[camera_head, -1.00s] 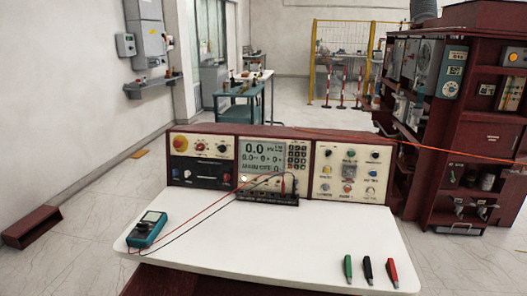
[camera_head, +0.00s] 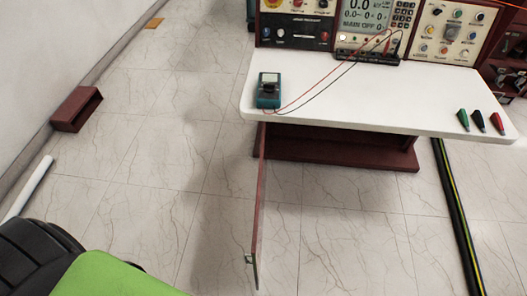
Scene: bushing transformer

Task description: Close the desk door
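The desk (camera_head: 360,107) has a white top and a dark red body, and stands at the upper right. Its dark red door (camera_head: 259,195) is open. It is seen almost edge-on and reaches from under the left part of the top toward the bottom of the picture. A small greenish handle or latch (camera_head: 250,259) is at the door's near end. The inside of the desk is mostly hidden under the top. Neither of my grippers is in view.
A teal meter (camera_head: 268,92) with red and black leads lies on the desk top, below a control panel (camera_head: 376,25). Green, black and red probes (camera_head: 479,121) lie at the right. A yellow-striped black strip (camera_head: 458,220) crosses the floor.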

